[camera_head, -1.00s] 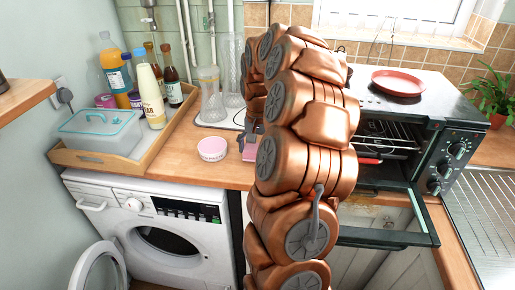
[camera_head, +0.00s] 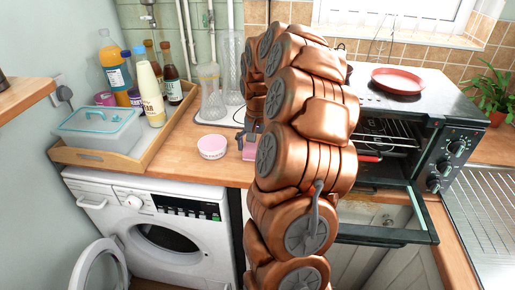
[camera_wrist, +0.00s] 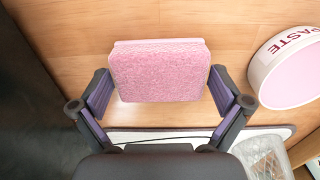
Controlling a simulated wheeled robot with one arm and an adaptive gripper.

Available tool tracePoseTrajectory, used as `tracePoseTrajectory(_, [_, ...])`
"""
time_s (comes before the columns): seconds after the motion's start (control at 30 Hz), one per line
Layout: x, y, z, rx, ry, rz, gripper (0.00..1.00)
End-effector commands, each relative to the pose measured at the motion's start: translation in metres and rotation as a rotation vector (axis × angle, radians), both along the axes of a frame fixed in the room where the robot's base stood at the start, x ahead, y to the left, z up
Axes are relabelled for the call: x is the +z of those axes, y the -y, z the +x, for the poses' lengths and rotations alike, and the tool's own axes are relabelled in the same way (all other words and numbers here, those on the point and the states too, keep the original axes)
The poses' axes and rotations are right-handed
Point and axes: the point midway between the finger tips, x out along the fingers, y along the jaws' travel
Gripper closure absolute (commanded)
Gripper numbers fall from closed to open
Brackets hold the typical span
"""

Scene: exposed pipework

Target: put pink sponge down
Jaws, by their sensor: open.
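The pink sponge (camera_wrist: 160,72) rests on the wooden counter between the two fingers of my gripper (camera_wrist: 160,95) in the wrist view. My gripper is open, with a gap showing at each side of the sponge. In the head view, a small pink part of the sponge (camera_head: 249,152) shows beside my arm on the counter, right of the bowl. My arm hides most of the sponge and the gripper there.
A pink-and-white bowl (camera_head: 212,147) marked PASTE stands close to the sponge. Glasses (camera_head: 211,98) stand on a white mat behind. A wooden tray (camera_head: 103,161) with a plastic box and bottles is at left. An open oven (camera_head: 385,150) is at right.

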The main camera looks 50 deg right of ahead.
Motion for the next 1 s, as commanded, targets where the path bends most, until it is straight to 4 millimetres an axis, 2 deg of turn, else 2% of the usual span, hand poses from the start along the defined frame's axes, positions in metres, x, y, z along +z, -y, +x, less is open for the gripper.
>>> tracePoseTrajectory(0.6, [0.089,0.001,0.002,0.000,0.006,-0.004,0.00])
tracePoseTrajectory(0.8, [0.108,0.001,0.001,-0.001,0.002,-0.003,0.00])
tracePoseTrajectory(1.0, [0.118,0.000,0.000,0.000,0.001,-0.002,0.00])
